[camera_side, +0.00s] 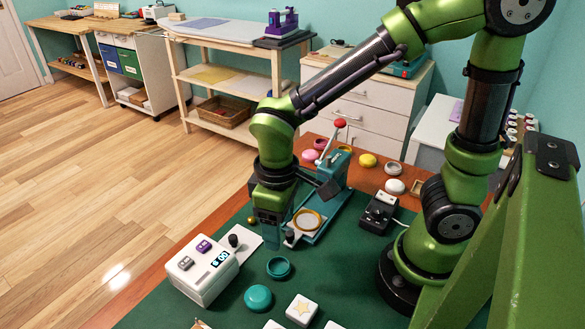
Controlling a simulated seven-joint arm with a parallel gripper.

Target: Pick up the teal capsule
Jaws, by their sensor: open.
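A teal round domed piece (258,298) lies on the green mat (345,285) at the front. A teal open cup-like piece (278,267) lies just behind it. These look like capsule parts; I cannot tell whether they are two halves of one capsule. My gripper (271,236) points down behind both pieces, apart from them, beside the teal press (335,180) with its red-knobbed lever. The gripper is open. Its fingertips are small and partly lost against the press, and I see nothing clearly between them.
A white machine with a display (205,270) stands left of the teal pieces. A white block with a star (301,309) lies to their right. A black device (379,212) sits farther right. Pink, yellow and white round pieces lie behind the press.

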